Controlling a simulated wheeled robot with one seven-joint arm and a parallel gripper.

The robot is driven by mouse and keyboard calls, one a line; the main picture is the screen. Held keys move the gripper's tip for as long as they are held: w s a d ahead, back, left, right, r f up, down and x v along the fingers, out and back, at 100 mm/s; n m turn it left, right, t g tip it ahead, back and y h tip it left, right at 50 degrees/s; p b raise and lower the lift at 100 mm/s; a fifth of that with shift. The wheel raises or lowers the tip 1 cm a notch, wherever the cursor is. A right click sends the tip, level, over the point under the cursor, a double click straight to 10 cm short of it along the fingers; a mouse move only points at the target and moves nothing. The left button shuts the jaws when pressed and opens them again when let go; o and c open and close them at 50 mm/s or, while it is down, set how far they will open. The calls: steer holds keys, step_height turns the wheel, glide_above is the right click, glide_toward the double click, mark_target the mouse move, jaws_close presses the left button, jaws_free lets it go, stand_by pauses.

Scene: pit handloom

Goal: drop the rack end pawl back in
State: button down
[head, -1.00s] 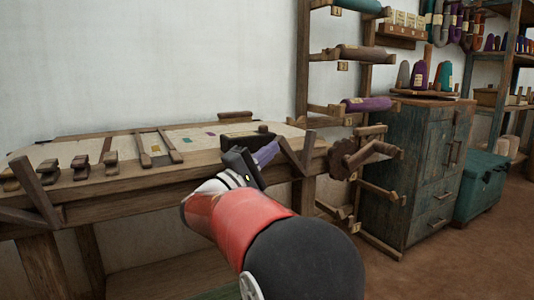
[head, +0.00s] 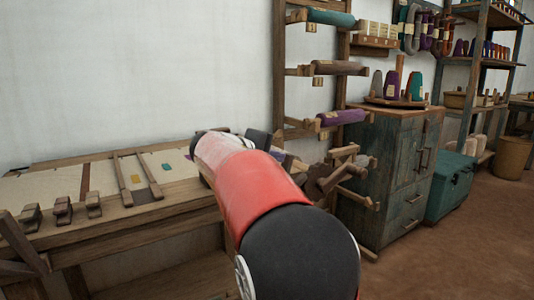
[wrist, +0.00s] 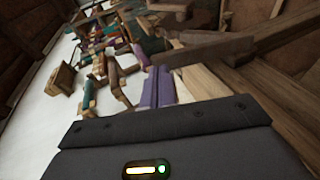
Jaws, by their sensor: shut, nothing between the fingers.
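In the head view my gripper (head: 259,140) is mostly behind my own red arm, above the right end of the wooden bench. In the wrist view my gripper (wrist: 157,80) shows two purple fingers side by side, shut and empty, pointing up the picture. A dark toothed wooden wheel (head: 317,186) with bars beside it stands just right of my arm at the bench end, partly hidden. I cannot tell which wooden piece is the pawl. The wooden rack (head: 283,70) holding rolls stands behind, against the wall.
The bench top (head: 190,184) carries small wooden blocks (head: 63,210) at left. A blue-green cabinet (head: 390,180) and chest (head: 450,185) stand right of the rack. Dark beams (wrist: 260,45) lie close to my gripper's right in the wrist view. The floor (head: 450,255) at right is clear.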

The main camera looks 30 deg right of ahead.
steer(key=shift+d, duration=0.65)
steer(key=shift+d, duration=0.1)
steer(key=shift+r, duration=0.1)
